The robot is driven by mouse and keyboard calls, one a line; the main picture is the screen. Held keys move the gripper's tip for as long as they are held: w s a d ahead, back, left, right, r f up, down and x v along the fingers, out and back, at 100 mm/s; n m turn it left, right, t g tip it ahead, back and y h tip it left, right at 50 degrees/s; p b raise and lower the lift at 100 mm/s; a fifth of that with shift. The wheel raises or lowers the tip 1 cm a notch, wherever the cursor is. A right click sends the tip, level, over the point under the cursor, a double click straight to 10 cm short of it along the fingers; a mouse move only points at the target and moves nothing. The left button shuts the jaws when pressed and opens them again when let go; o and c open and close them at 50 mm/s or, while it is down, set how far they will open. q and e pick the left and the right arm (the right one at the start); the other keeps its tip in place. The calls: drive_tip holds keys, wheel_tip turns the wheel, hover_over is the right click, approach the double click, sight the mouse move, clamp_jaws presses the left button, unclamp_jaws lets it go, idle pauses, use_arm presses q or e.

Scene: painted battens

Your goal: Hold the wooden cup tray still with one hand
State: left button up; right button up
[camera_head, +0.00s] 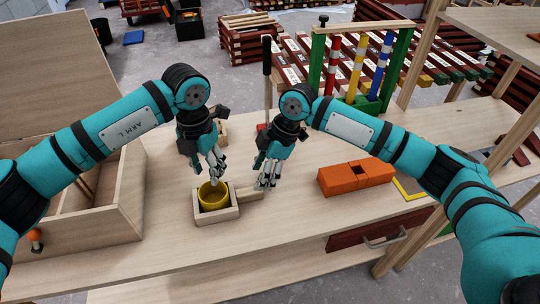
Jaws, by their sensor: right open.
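The wooden cup tray (217,217) is a small square pale frame on the bench, with a short handle (249,193) reaching right. A yellow cup (211,200) sits upright in it. My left gripper (213,177) points down at the cup's far rim; I cannot tell whether it touches or how far its fingers are apart. My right gripper (266,185) is open, fingers down, by the handle. Its fingers hide part of the handle, and I cannot tell whether they touch it.
An orange block (356,177) with a square hole lies right of the tray. A wooden box with compartments (118,205) stands left. A green-posted rack (400,62) with striped battens stands behind. A shelf frame (430,55) rises at right. The bench front is clear.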

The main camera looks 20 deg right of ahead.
sight(202, 196)
drive_tip(key=x, duration=0.7)
drive_tip(key=shift+c, duration=0.4)
clamp_jaws()
use_arm(q)
drive_tip(key=n, duration=0.2)
drive_tip(key=a+r+n, duration=0.1)
drive_tip(key=n, duration=0.1)
drive_tip(key=r+n, duration=0.1)
drive_tip(key=n, duration=0.2)
drive_tip(key=shift+s+a, duration=0.35)
drive_tip(key=shift+a, duration=0.05)
drive_tip(key=shift+c, duration=0.3)
drive_tip(key=f+n, duration=0.1)
drive_tip(key=f, duration=0.2)
drive_tip(key=f+n, duration=0.2)
drive_tip(key=f, duration=0.2)
drive_tip(key=a+f+n, duration=0.1)
drive_tip(key=f+n, duration=0.1)
drive_tip(key=f, duration=0.1)
drive_tip(key=shift+s+f, duration=0.25)
drive_tip(key=shift+f, duration=0.05)
